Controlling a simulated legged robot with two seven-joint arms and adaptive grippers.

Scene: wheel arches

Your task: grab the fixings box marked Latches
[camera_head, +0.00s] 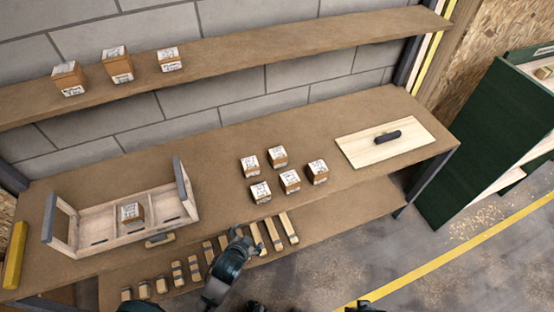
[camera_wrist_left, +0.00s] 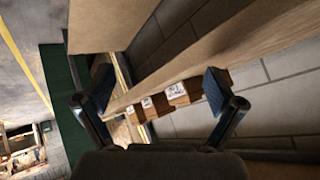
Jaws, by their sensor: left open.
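A group of several boxes (camera_head: 289,180) stands on the middle of the bench. Three more (camera_head: 118,65) stand on the upper shelf, at its left part. One box (camera_head: 132,213) sits in the middle compartment of the wooden tote (camera_head: 95,226). My left gripper (camera_head: 238,246) is in front of the bench's front edge, apart from every box. In the left wrist view its jaws (camera_wrist_left: 157,88) are open and empty, with labelled boxes (camera_wrist_left: 177,93) beyond them.
A pale board with a dark handle (camera_head: 365,148) lies on the bench's right part. Several wooden blocks (camera_head: 193,270) line the lower shelf. A green cabinet (camera_head: 485,150) stands at the right. The bench is clear between tote and boxes. A dark part, perhaps my right gripper (camera_head: 365,306), shows at the bottom edge.

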